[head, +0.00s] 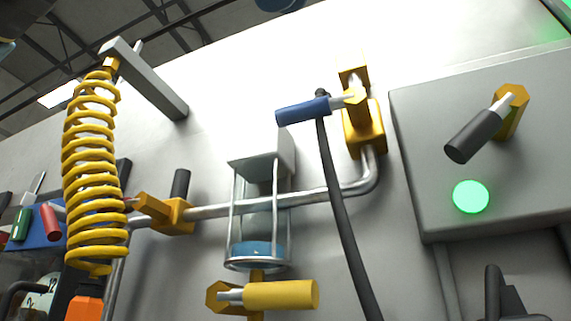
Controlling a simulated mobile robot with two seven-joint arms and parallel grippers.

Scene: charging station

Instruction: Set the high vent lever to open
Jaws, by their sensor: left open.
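The lever that best fits the high vent has a blue handle (303,110) on a yellow valve (365,128) at the top end of a bent metal pipe. The handle lies nearly level and points left, tipped slightly down. No label shows which position is open. A dark piece at the bottom right edge looks like my left gripper (503,298); it is mostly cut off. It is open, below and well to the right of the blue handle, apart from it. My right gripper is not in view.
A black hose (345,215) hangs close by the blue handle. A sight glass (258,215) stands left of it, above a yellow-handled lever (280,294). A grey panel (425,170) with a dark handle (475,135) and green light (471,197) is right. A yellow coil (92,170) hangs left.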

